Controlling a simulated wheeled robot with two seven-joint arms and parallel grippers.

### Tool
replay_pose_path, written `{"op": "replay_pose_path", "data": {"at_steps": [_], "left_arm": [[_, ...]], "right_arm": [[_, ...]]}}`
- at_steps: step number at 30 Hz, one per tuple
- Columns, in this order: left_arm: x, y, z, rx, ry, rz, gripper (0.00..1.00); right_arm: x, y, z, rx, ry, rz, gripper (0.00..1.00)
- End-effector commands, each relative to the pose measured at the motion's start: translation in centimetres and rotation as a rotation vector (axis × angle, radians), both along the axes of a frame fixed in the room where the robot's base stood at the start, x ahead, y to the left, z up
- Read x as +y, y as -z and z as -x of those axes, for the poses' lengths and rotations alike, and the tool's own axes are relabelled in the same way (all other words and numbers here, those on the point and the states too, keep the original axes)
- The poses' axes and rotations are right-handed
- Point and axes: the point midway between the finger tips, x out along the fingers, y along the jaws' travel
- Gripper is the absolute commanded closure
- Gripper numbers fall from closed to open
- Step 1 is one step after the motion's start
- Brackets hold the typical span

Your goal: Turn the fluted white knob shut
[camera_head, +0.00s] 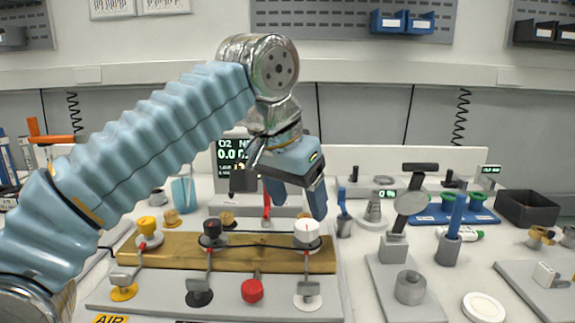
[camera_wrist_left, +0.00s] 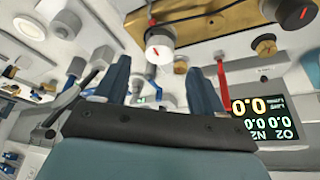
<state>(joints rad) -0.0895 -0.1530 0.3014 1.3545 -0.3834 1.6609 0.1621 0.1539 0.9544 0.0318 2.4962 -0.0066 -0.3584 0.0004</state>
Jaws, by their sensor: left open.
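The white knob (camera_head: 306,233) stands at the right end of a brass manifold bar (camera_head: 258,262) in the head view. In the left wrist view the white knob (camera_wrist_left: 160,46) shows a red mark on its face and lies just beyond the fingertips, between them in the picture. My left gripper (camera_head: 299,200) is open and empty, above and slightly behind the white knob, with its fingers pointing down. Its two blue fingers (camera_wrist_left: 159,75) show spread apart in the wrist view. They look apart from the knob. My right gripper is in neither view.
A black knob (camera_head: 211,230) and a yellow knob (camera_head: 148,226) stand to the left on the same bar. A red knob (camera_head: 252,291) is in front. A gauge display (camera_head: 231,152) is behind my gripper. A grey holder (camera_head: 448,248) with a blue stick stands to the right.

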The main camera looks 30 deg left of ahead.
Motion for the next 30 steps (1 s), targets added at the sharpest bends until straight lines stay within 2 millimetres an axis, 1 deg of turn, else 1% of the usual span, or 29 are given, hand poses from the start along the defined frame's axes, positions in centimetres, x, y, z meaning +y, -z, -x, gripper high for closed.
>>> {"op": "replay_pose_path", "data": {"at_steps": [1, 3, 6, 9, 12, 17, 30], "left_arm": [[-0.1, -1.4, 0.4, -0.006, 0.003, 0.002, 0.31], [0.0, -3.0, 1.1, -0.005, 0.002, 0.002, 0.31], [0.1, -5.0, 1.9, -0.004, 0.002, 0.002, 0.31], [0.1, -6.3, 2.5, -0.003, 0.003, 0.000, 0.31], [0.1, -7.2, 2.9, -0.002, 0.003, 0.000, 0.31], [0.2, -7.7, 3.2, -0.001, 0.001, 0.000, 0.31], [0.2, -7.7, 3.2, -0.001, 0.001, 0.000, 0.31]], "right_arm": [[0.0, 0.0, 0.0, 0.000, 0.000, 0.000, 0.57], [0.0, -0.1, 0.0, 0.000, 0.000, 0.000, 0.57], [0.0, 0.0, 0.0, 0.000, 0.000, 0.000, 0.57], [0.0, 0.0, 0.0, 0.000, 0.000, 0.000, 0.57], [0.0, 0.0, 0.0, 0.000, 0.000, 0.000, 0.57], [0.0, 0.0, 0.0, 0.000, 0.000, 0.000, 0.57], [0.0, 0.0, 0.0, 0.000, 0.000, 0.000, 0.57]]}}
